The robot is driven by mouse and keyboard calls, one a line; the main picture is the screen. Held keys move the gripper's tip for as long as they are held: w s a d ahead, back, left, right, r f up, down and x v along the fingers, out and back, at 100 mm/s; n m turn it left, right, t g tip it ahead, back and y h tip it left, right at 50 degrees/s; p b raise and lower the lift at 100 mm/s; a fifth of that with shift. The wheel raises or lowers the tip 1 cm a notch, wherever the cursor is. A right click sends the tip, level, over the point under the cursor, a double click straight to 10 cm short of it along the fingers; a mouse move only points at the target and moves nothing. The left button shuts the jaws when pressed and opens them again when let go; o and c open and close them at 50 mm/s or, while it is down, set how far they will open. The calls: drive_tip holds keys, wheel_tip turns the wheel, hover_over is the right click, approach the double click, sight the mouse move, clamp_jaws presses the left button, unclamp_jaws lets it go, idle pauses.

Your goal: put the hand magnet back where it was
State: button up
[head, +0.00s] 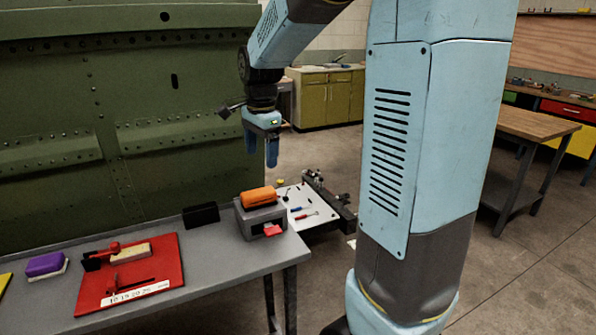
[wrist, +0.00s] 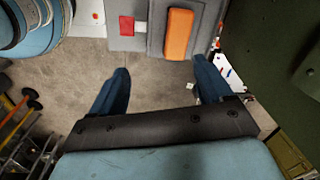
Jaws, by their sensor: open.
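My gripper (head: 261,152) is open and empty, pointing down in the air above the bench's right end. In the wrist view its two blue fingers (wrist: 161,68) are spread, with only bare floor between them. A rounded orange block (head: 258,196) lies on a grey stand (head: 262,218) at the bench's right end; I cannot tell for sure whether it is the hand magnet. The orange block also shows in the wrist view (wrist: 179,34), beyond the fingertips and apart from them. A red tab (head: 272,230) is at the stand's front.
The grey bench (head: 215,262) carries a red tray (head: 150,284) with red-handled tools and a cream block, a purple block (head: 45,263) and a black block (head: 201,215). The green riveted panel (head: 120,110) rises behind. A white board with small tools (head: 305,208) is right of the bench.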

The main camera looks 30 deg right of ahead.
drive_tip(key=s+r+n+t, duration=0.2)
drive_tip(key=s+n, duration=0.5)
drive_tip(key=s, duration=0.4)
drive_tip(key=s+r+n+t, duration=0.2)
drive_tip(key=s+n, duration=0.5)
drive_tip(key=s, duration=0.5)
drive_tip(key=shift+d+r+n+t, duration=0.25)
drive_tip(key=shift+d+n+t, duration=0.05)
drive_tip(key=shift+d, duration=0.15)
drive_tip(key=shift+c, duration=0.2)
